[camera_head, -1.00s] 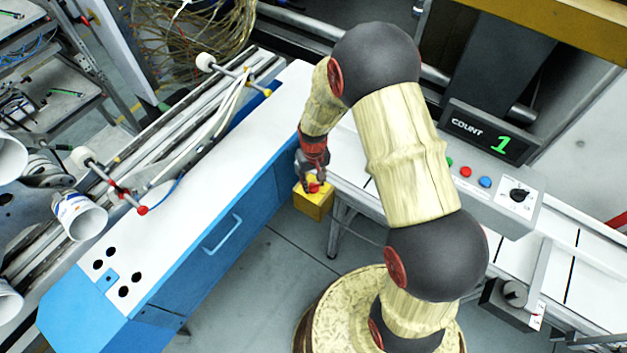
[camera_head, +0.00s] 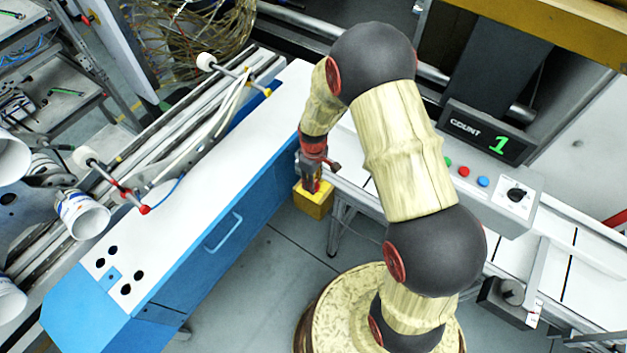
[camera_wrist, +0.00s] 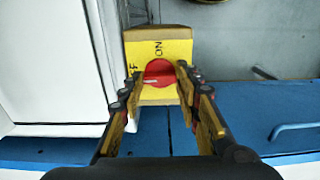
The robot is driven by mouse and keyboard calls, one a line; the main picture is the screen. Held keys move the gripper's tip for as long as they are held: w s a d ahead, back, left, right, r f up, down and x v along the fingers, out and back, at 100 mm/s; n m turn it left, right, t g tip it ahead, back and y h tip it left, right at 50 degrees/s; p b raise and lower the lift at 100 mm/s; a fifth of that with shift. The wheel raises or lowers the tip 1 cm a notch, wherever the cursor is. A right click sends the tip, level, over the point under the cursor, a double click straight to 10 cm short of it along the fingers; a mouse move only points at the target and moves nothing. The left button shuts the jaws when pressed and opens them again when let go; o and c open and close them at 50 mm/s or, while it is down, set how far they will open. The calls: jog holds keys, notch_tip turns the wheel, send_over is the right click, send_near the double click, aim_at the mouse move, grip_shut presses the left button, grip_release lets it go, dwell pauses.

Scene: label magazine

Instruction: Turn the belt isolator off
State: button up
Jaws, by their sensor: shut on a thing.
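The belt isolator (camera_head: 314,204) is a yellow box at the right end of the blue cabinet. In the wrist view the same isolator (camera_wrist: 180,48) shows its yellow face with "ON" at the top and a partly hidden "F" at the left. The fingers cover part of the face.
The white-topped blue cabinet (camera_head: 190,165) stands left of the isolator, with a light handle (camera_head: 223,233). A grey control panel (camera_head: 500,182) with coloured buttons and a black knob is at the right. The count display (camera_head: 485,133) reads 1.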

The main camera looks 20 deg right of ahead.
dwell(0.4)
jog(key=o, duration=1.2)
jog(key=shift+c, duration=0.2)
notch_tip(320, 180, up, 12)
